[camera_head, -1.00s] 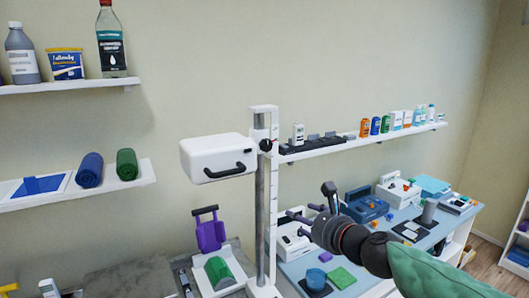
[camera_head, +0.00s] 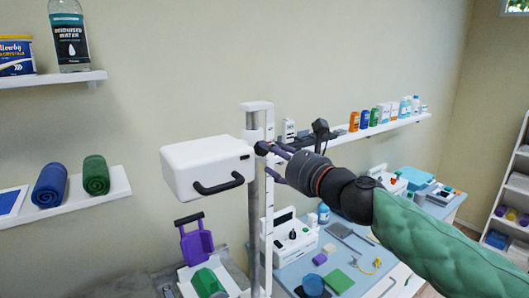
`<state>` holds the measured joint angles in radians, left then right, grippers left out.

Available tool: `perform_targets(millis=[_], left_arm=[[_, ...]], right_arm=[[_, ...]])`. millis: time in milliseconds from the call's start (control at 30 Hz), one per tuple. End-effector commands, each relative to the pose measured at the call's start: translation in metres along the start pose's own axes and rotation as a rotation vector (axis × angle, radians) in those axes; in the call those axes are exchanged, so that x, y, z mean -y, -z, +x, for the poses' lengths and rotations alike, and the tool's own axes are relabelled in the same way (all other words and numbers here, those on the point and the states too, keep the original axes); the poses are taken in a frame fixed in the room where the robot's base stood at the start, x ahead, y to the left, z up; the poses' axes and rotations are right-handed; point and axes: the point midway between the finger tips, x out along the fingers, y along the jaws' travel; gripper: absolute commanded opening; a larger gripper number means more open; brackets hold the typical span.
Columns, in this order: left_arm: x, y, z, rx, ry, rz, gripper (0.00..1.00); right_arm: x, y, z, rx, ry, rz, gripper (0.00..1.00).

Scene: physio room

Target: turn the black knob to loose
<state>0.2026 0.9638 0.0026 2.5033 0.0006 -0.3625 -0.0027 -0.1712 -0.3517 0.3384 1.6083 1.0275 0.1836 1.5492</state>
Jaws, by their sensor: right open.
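The black knob (camera_head: 262,147) sits on the side of the upright column (camera_head: 254,210), just right of the white box with a black handle (camera_head: 208,168). My right gripper (camera_head: 271,163) comes in from the right with its fingers pointing left at the column. Its jaws are open, with one finger at about knob height and the other lower. The upper fingertip overlaps the knob's right edge in the picture; I cannot tell whether it touches. Nothing shows between the fingers. My left gripper is not in view.
A wall shelf (camera_head: 345,137) with bottles and jars runs behind my right arm. Below is a blue-topped table (camera_head: 335,262) with devices and small items. A left shelf (camera_head: 120,186) holds rolled towels. A purple chair-like item (camera_head: 197,245) stands by the column's foot.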

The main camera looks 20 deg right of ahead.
Motion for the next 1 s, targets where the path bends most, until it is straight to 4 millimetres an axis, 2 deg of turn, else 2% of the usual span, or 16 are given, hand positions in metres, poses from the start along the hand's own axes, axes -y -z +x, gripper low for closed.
perform_targets(millis=[100, 300, 733, 933, 1000], left_arm=[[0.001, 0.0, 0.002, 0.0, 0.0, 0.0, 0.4], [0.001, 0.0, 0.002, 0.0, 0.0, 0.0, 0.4], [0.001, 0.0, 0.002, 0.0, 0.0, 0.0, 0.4], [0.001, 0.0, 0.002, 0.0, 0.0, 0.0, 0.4], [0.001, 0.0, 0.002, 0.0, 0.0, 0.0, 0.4]], right_arm=[[0.0, 0.001, 0.02, 0.0, -0.001, 0.0, 0.62], [0.0, 0.0, 0.039, 0.0, 0.0, -0.001, 0.62], [0.001, -0.001, 0.046, 0.001, 0.001, -0.001, 0.62], [0.001, -0.001, 0.046, 0.001, 0.001, -0.001, 0.06], [0.001, -0.001, 0.046, 0.001, 0.001, -0.001, 0.06]])
